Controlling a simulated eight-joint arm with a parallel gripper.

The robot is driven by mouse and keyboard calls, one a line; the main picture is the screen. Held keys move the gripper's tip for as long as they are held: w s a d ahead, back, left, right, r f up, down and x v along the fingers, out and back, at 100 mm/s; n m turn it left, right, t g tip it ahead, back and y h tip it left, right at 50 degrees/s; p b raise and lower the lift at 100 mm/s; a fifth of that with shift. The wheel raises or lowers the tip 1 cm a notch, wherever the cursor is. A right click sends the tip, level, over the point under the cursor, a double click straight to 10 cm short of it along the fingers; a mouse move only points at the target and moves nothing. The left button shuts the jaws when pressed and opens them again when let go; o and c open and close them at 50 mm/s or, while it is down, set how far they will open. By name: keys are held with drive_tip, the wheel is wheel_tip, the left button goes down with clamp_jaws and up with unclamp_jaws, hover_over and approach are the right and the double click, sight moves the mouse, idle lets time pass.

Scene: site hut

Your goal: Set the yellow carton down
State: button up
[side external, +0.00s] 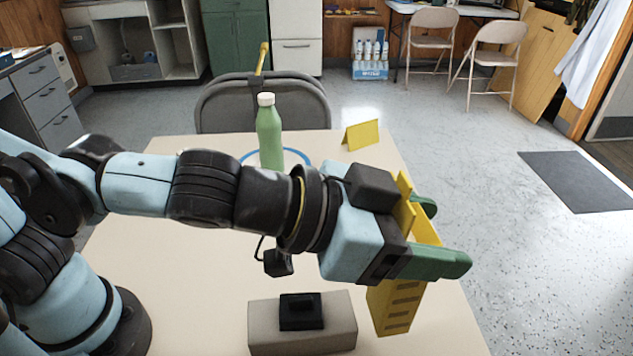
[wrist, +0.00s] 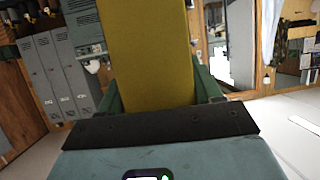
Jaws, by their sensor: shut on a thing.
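The yellow carton (side external: 394,308) is held between the green fingers of my gripper (side external: 432,235) in the side external view. It is tall and narrow with dark printed lines on its side. It hangs near the table's right edge, and I cannot tell whether its lower end touches the table (side external: 200,275). In the wrist view the carton (wrist: 147,50) fills the middle, with my gripper's green fingers (wrist: 160,92) on both sides of it. Part of the carton is hidden behind the fingers and wrist.
A grey block (side external: 262,325) with a black piece (side external: 301,310) on it stands at the table's front. A green bottle (side external: 269,135) stands by a blue ring (side external: 297,155) at the back, near a folded yellow card (side external: 362,135). A grey chair (side external: 215,108) is behind the table.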

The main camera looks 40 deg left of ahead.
drive_tip(key=w+a+f+n+t+y, duration=0.1)
drive_tip(key=w+a+n+y, duration=0.2)
drive_tip(key=a+n+y, duration=0.6)
drive_tip(key=w+a+f+n+t+y, duration=0.15)
drive_tip(key=a+n+y, duration=0.3)
drive_tip(key=a, duration=0.95)
drive_tip(key=s+a+r+n+g+y, duration=0.35)
drive_tip(key=a+n+g, duration=0.25)
drive_tip(key=a, duration=0.2)
drive_tip(key=s+a+r+n+g+y, duration=0.35)
drive_tip(key=a+n+g+y, duration=0.2)
drive_tip(key=a+g, duration=0.2)
drive_tip(key=s+a+f+n, duration=0.1)
drive_tip(key=s+a+f, duration=0.1)
drive_tip(key=a+f, duration=1)
drive_tip(key=shift+a+f+t, duration=0.25)
drive_tip(key=shift+f+t, duration=0.05)
drive_tip(key=shift+f, duration=1.75)
